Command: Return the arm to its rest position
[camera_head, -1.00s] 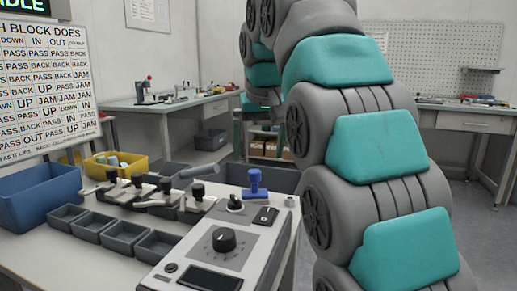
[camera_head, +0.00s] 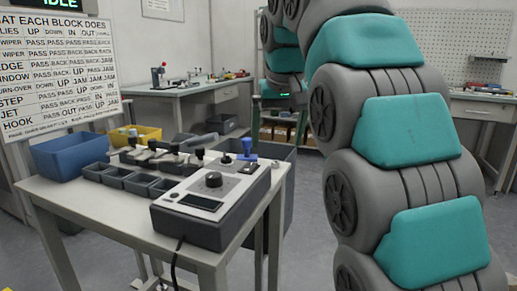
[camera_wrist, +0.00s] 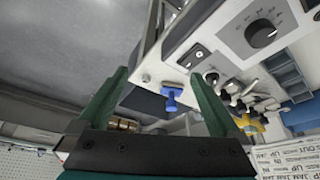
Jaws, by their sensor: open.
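My arm (camera_head: 408,130), grey with teal pads, rises on the right side of the head view and bends over at the top.
A table (camera_head: 95,210) carries the control box, small dark trays (camera_head: 140,182), a blue bin (camera_head: 70,157) and a yellow bin (camera_head: 147,135). A large dark bin (camera_head: 272,165) stands behind it. Workbenches (camera_head: 180,96) line the back. Open floor (camera_head: 300,262) lies between table and arm.

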